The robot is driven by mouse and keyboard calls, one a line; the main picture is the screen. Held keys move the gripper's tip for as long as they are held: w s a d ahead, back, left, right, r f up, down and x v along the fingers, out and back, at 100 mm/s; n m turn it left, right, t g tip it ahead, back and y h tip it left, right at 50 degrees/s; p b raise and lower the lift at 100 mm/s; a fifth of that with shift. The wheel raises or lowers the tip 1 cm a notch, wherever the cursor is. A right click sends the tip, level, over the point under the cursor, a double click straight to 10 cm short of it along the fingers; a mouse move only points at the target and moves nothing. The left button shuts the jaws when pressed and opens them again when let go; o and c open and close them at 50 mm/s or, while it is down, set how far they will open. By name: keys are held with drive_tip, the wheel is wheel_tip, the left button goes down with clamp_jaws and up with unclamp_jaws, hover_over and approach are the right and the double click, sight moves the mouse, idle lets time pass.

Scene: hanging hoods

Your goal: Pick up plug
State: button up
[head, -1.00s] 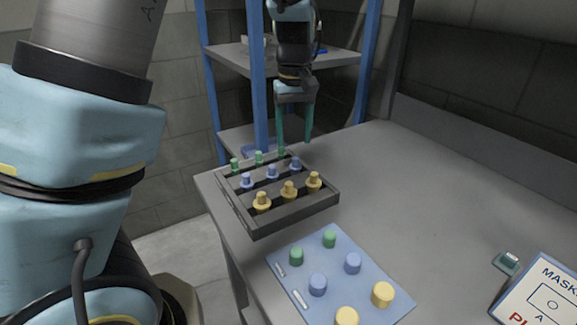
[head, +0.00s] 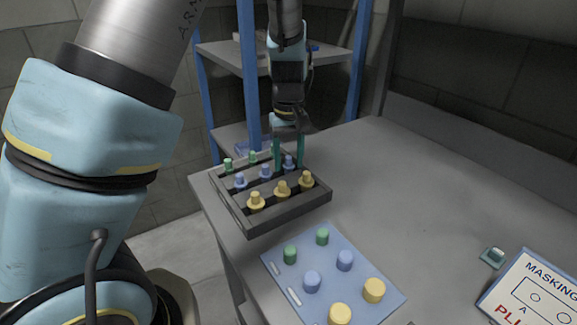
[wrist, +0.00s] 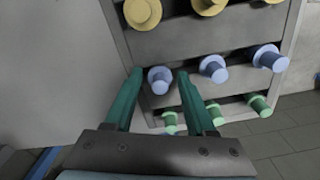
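A dark grey rack (head: 290,215) on the bench holds rows of yellow, blue and green plugs. My gripper (head: 289,168) is open above the rack's back right part, fingers pointing down. The blue plug (head: 289,161) at the right end of the blue row shows between its teal fingers. In the wrist view, my gripper (wrist: 159,75) has one finger on each side of this blue plug (wrist: 159,80), with gaps between. Two other blue plugs (wrist: 213,68) stand beside it in the row. Green plugs (wrist: 215,113) lie close by the right finger. One green plug is hidden by a finger in the head view.
A light blue panel (head: 325,262) with green, blue and yellow round pegs lies in front of the rack. A masking sign (head: 535,295) and a small teal object (head: 494,258) are at the right. The bench middle (head: 400,190) is clear. Shelving (head: 220,55) stands behind.

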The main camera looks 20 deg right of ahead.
clamp_jaws()
idle(0.4)
